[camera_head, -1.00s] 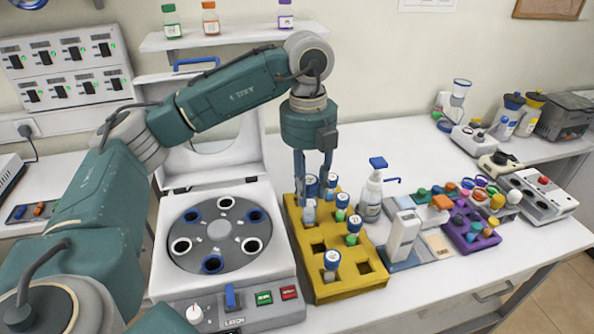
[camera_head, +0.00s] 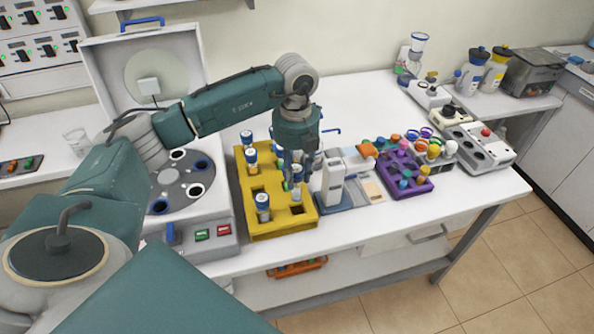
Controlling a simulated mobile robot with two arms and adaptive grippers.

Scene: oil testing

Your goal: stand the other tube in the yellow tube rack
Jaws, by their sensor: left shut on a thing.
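The yellow tube rack (camera_head: 285,228) stands on the bench right of the centrifuge. Blue-capped tubes stand upright in its left row: one at the back (camera_head: 246,138), one just in front of it (camera_head: 251,158), and one near the front (camera_head: 263,206). My left gripper (camera_head: 296,168) points down over the rack's right row and is shut on a blue-capped tube (camera_head: 297,188). That tube is upright at the rack; how deep it sits is unclear. My gripper and wrist hide the back of the right row. My right gripper is out of view.
The centrifuge (camera_head: 185,185) stands left of the rack with its lid (camera_head: 110,65) raised; my left arm crosses in front of it. A white device (camera_head: 332,185) stands close to the gripper's right. A purple rack (camera_head: 412,188) is farther right. The bench front edge is near.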

